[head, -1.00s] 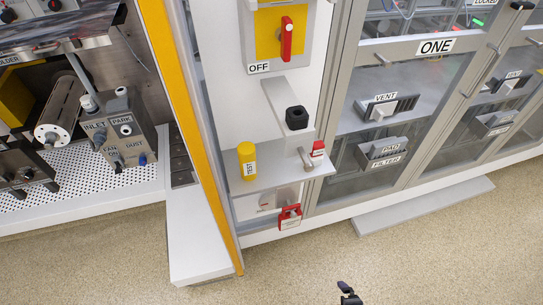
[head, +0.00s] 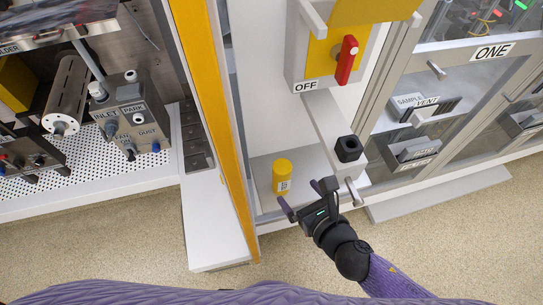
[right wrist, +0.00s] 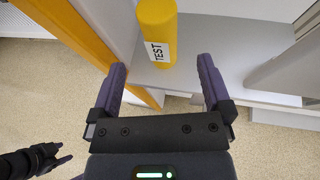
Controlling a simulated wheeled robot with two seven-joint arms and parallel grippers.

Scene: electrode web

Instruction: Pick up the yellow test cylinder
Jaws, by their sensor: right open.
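The yellow test cylinder (head: 282,176) stands upright on a small grey shelf (head: 262,172) in the head view, with a white label on its front. In the right wrist view the cylinder (right wrist: 157,32), labelled TEST, stands ahead of the fingers, between their lines and a little left of centre. My right gripper (head: 306,198) is open and empty, just in front of the shelf and apart from the cylinder. Its two fingers (right wrist: 161,85) show spread in the right wrist view. My left gripper is not in the head view; a dark gripper (right wrist: 50,160) shows at the lower left of the right wrist view.
A yellow post (head: 216,120) rises left of the shelf. A black block (head: 348,149) sits on the grey ledge to the right. A red switch handle (head: 346,60) marked OFF is above. Speckled floor is open in front.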

